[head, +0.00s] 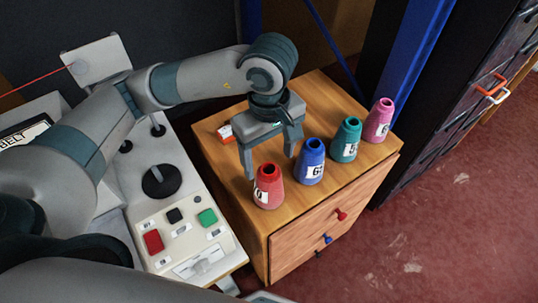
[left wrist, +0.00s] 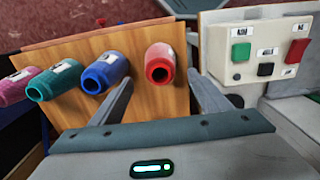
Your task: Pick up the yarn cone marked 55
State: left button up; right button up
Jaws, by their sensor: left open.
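Several yarn cones stand in a row on the wooden cabinet: red (head: 268,188), blue (head: 310,163), teal (head: 346,140) and pink (head: 379,121). Their labels are partly turned away; the teal one shows a 5 and its other digit is unclear, so I cannot read a full 55. The blue label seems to start with 6. My left gripper (head: 270,161) is open and empty, pointing down just behind the red and blue cones. In the left wrist view, the red cone (left wrist: 160,66) lies beyond the open fingers (left wrist: 162,100). My right gripper is not in view.
The wooden cabinet top (head: 318,92) is clear at the back. A control panel with red (head: 153,241) and green (head: 207,217) buttons adjoins on the left. A blue post (head: 403,55) rises behind the pink cone.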

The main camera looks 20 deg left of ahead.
aim_at(344, 147)
jog(key=k+l, duration=0.2)
jog(key=k, duration=0.3)
jog(key=k+l, duration=0.25)
jog(key=k, duration=0.2)
jog(key=k+l, duration=0.2)
jog(key=k, duration=0.3)
